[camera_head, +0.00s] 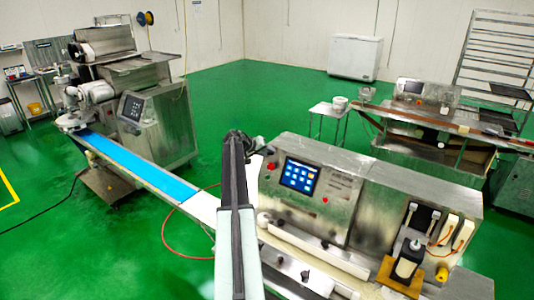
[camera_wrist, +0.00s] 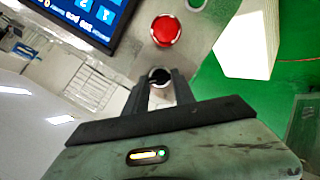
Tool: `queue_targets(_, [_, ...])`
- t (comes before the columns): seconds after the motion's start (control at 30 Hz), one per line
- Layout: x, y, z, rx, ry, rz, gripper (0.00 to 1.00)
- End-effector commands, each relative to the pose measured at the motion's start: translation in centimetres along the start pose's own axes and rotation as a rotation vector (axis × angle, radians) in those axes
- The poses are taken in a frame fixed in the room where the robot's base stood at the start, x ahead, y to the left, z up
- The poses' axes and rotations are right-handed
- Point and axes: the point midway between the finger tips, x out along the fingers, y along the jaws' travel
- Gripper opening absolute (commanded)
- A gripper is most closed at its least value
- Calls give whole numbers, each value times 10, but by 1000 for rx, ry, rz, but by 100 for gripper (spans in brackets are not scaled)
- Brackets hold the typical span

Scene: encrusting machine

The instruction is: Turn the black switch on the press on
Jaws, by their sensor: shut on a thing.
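The press (camera_head: 330,220) is a grey metal machine with a blue touchscreen (camera_head: 299,176), standing right of my arm in the head view. In the wrist view the black switch (camera_wrist: 158,74) is a small round knob on the grey panel, below a red button (camera_wrist: 166,30). My gripper (camera_wrist: 160,86) has its two fingers at the switch, one on each side, and is shut on it. The fingers hide part of the switch, and its turned position cannot be told. In the head view the switch is not visible behind my arm.
The touchscreen (camera_wrist: 82,16) is close to the upper left of my fingers in the wrist view. A blue conveyor belt (camera_head: 135,163) runs to another machine (camera_head: 130,90) at left. A red hose (camera_head: 166,232) lies on the green floor (camera_head: 225,95), which is open behind the press.

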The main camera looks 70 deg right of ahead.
Motion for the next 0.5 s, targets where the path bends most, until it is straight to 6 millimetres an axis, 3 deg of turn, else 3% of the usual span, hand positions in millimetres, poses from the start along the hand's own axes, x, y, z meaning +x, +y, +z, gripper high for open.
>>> queue_targets(0.1, [0, -1, 2, 3, -5, -3, 0])
queue_targets(0.13, [0, -1, 2, 3, -5, -3, 36])
queue_targets(0.2, [0, -1, 2, 2, -5, -2, 53])
queue_targets(0.5, [-1, 0, 0, 0, -2, -1, 53])
